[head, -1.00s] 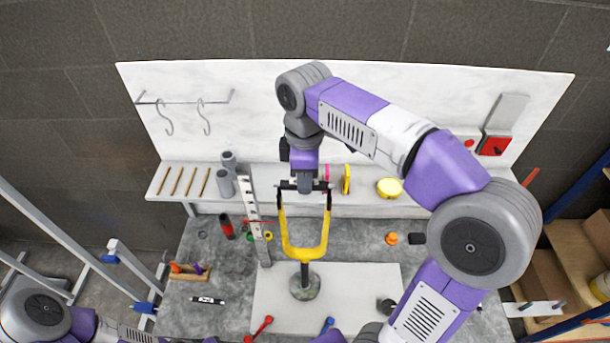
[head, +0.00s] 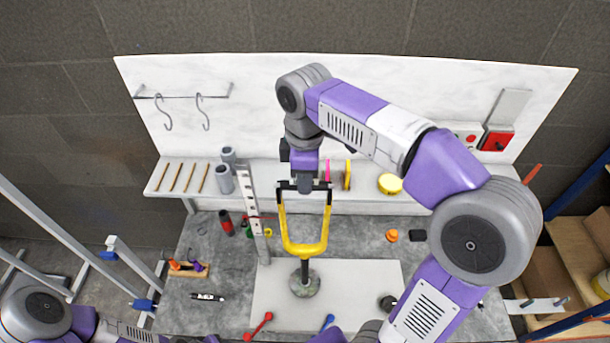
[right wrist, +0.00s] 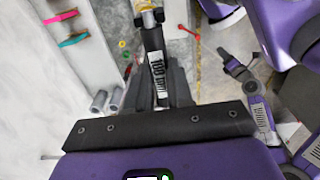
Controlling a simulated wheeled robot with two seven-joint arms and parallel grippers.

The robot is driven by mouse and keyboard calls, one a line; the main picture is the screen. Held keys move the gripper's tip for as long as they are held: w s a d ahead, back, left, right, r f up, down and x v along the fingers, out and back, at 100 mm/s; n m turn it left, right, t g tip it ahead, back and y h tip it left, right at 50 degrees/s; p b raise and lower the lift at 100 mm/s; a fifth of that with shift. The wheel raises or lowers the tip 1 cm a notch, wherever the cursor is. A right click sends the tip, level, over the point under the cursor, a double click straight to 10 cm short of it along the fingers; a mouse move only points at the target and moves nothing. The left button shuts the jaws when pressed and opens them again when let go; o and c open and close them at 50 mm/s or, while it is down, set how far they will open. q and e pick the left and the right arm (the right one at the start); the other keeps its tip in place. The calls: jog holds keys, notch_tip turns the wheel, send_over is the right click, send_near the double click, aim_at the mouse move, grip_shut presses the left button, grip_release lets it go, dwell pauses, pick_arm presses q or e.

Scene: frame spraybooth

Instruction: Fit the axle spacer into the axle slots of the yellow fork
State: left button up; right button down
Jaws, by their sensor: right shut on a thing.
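The yellow fork (head: 304,249) stands upright, prongs up, on a dark post with a round base in the middle of the bench. Its prong tips are black. My right gripper (head: 304,186) points down between the prong tips, shut on the axle spacer. The spacer shows in the right wrist view as a dark bar with a white "100 mm" label (right wrist: 159,77) and a silver end. In the head view it lies crosswise at the height of the tips, mostly hidden by the gripper. I cannot tell whether its ends sit in the slots. My left gripper is out of view.
A white shelf behind holds grey cylinders (head: 224,180) and a yellow round thing (head: 390,184). A red tool (head: 259,325) and a blue tool (head: 328,322) lie in front. The white mat (head: 360,295) is mostly clear.

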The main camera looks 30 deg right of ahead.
jog(key=shift+f+b, duration=0.4)
jog(key=shift+f, duration=0.3)
jog(key=c, duration=0.9)
grip_release()
notch_tip(320, 180, up, 8)
jog(key=shift+f+p, duration=0.2)
jog(key=shift+p, duration=0.5)
